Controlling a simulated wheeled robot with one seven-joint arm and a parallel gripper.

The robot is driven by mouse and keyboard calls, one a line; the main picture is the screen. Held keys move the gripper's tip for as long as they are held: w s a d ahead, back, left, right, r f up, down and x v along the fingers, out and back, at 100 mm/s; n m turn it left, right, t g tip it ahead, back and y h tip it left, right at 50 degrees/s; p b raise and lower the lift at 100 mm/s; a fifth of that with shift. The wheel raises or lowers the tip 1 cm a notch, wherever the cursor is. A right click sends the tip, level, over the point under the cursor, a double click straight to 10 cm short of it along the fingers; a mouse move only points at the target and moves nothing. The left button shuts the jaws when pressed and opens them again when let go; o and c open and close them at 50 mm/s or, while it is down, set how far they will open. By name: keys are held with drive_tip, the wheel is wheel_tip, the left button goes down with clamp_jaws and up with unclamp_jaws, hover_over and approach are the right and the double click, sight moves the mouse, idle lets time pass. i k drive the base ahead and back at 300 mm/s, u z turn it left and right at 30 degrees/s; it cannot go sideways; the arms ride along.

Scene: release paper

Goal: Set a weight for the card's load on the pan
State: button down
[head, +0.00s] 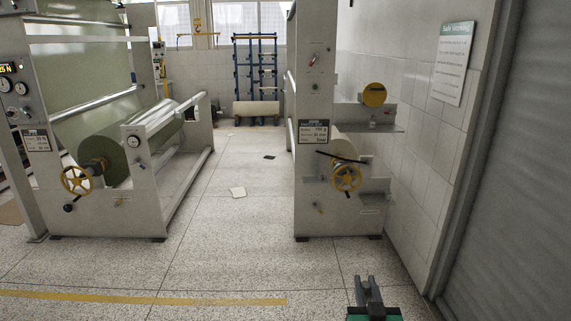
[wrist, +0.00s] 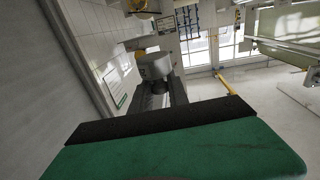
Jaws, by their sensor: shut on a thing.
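My gripper (head: 367,290) is low at the bottom right of the head view, in front of the right-hand machine and well apart from it. In the wrist view its dark fingers are shut on a grey cylindrical weight (wrist: 154,66). The weight cannot be made out in the head view. A dark card (head: 313,131) with small white lettering is on the front of the right-hand machine; I cannot read its load with certainty. A similar card (head: 36,140) is on the left machine. I cannot clearly pick out the pan; a small grey shelf (head: 386,127) juts from the right-hand machine.
The right-hand machine (head: 315,200) has a yellow handwheel (head: 346,178). The left machine (head: 146,200) carries a large green roll (head: 104,152). Speckled floor (head: 240,255) lies open between and before them. A tiled wall and grey shutter (head: 520,190) bound the right side.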

sight(309, 180)
drive_tip(key=u, duration=0.75)
drive_tip(key=i, duration=1.7)
drive_tip(key=u, duration=0.2)
drive_tip(key=i, duration=2.25)
drive_tip(key=z, duration=0.55)
drive_tip(key=i, duration=1.25)
drive_tip(key=z, duration=0.4)
